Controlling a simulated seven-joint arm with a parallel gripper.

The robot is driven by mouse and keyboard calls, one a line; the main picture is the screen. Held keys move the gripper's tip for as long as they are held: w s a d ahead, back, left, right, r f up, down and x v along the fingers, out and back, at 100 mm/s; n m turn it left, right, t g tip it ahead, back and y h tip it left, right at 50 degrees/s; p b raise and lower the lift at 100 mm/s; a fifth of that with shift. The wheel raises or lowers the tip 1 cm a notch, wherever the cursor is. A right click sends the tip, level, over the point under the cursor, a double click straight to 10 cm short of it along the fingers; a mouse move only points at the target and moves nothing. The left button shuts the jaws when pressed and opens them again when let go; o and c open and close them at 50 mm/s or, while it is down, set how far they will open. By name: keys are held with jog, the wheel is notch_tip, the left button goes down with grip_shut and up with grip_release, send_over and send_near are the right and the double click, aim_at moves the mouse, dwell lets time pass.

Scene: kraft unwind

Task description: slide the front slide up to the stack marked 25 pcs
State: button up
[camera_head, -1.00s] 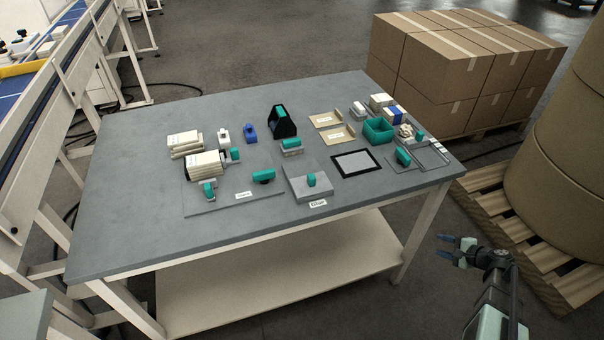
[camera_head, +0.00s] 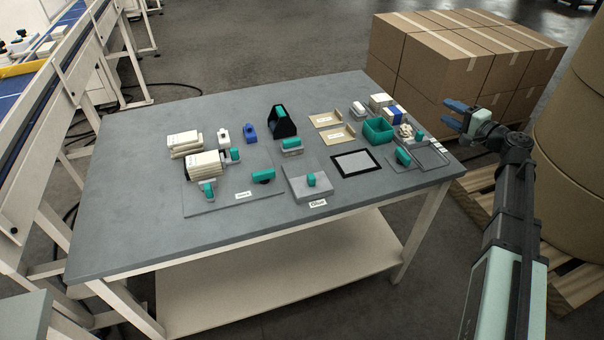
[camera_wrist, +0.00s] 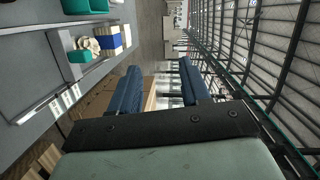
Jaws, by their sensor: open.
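A cream stack (camera_head: 205,165) stands on a thin grey board at the table's left. Its marking is too small to read. A small grey slide with a teal grip (camera_head: 209,190) sits on the board at the stack's front. Another teal-gripped piece (camera_head: 234,156) is at the stack's right, and a teal grip with a dark part (camera_head: 263,177) lies further right. I cannot tell whether the front slide touches the stack. My gripper (camera_head: 449,114) is open and empty, beyond the table's right end, far from the slide. Its blue fingers also show in the wrist view (camera_wrist: 160,75).
The grey board (camera_head: 225,204) lies on the table (camera_head: 130,215). A second cream stack (camera_head: 184,143) stands behind. A black holder (camera_head: 283,122), a grey block (camera_head: 306,185) and a teal bin (camera_head: 379,131) stand to the right. Cartons (camera_head: 460,70) stand behind the table's right end.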

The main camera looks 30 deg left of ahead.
jog(key=s+a+n+g, duration=0.2)
jog(key=a+g, duration=0.1)
jog(key=a, duration=0.5)
jog(key=s+a+n+g, duration=0.2)
jog(key=s+a+n, duration=0.1)
jog(key=a, duration=0.6)
jog(key=n+g+h, duration=0.5)
jog(key=n+h, duration=0.4)
jog(key=h, duration=0.5)
send_over(207, 185)
notch_tip(207, 185, down, 14)
jog(key=shift+s+r, duration=0.1)
jog(key=shift+r, duration=0.05)
jog(key=shift+c, duration=0.5)
grip_shut()
